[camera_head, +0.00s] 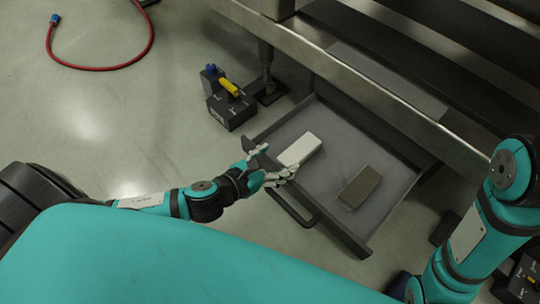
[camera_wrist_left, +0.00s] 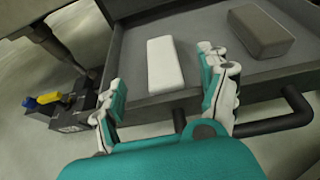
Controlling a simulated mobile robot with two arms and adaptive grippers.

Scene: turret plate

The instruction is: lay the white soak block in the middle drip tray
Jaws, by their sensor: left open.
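The white soak block (camera_head: 300,149) lies in a grey pulled-out drip tray (camera_head: 335,128), near its left side. It looks flat on the tray floor, close to the handle-side wall; it also shows in the left wrist view (camera_wrist_left: 165,66). My left gripper (camera_head: 272,162) is open and empty at the tray's near left edge, just short of the block. In the left wrist view its fingers (camera_wrist_left: 163,85) are spread wide, with the block's near end beyond and between them. Only this one tray shows clearly. My right gripper is out of view.
A dark brown block (camera_head: 360,187) lies in the same tray, right of the white one. The tray has a black bar handle (camera_head: 292,207). A metal frame beam (camera_head: 375,95) overhangs the tray's far part. A black box with a yellow part (camera_head: 229,101) stands left.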

